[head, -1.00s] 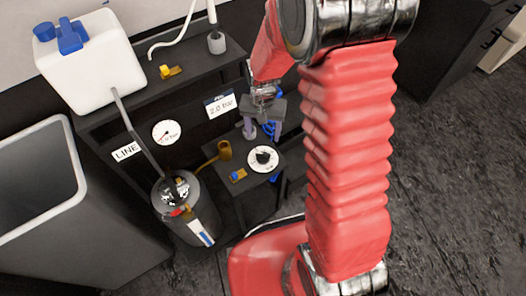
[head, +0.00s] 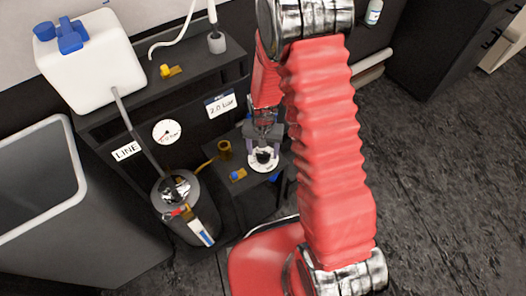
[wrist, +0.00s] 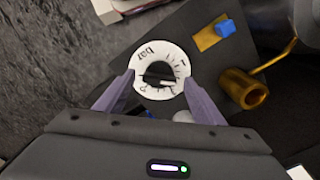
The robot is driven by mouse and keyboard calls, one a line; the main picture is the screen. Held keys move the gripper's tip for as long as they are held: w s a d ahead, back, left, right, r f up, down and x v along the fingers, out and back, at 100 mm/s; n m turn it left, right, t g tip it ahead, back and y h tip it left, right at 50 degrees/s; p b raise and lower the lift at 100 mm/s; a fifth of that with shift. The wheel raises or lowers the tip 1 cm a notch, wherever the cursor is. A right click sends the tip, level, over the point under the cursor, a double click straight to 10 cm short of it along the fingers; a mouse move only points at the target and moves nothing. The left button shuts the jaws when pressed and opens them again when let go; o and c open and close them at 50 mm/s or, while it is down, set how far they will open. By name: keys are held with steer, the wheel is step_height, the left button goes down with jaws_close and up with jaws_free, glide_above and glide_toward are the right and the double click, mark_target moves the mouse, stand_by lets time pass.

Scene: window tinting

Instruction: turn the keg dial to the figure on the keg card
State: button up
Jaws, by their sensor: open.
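The keg dial (head: 264,168) is a white disc with a black knob on a low dark shelf. In the wrist view the dial (wrist: 151,52) shows "bar", small figures and tick marks, and a pale pointer mark on the knob toward the lower right; the exact figure is hard to read. The keg card (head: 220,105) reads "2.0 bar" on the rack behind. My gripper (head: 263,153) is over the dial, and in the wrist view its open fingers (wrist: 159,77) stand on both sides of the knob. I cannot tell whether they touch it.
A brass cup (wrist: 243,90) and a brass block with a blue knob (head: 238,175) sit beside the dial. A steel keg (head: 182,222), a gauge (head: 167,132) and a LINE label (head: 125,151) are to the left. A white jug (head: 95,70) stands above, a grey bin at far left.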

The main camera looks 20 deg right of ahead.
steer(key=shift+f, duration=0.5)
steer(key=shift+c, duration=0.5)
steer(key=c, duration=1)
steer(key=shift+m, duration=0.6)
steer(key=o, duration=1.1)
steer(key=shift+r, duration=0.1)
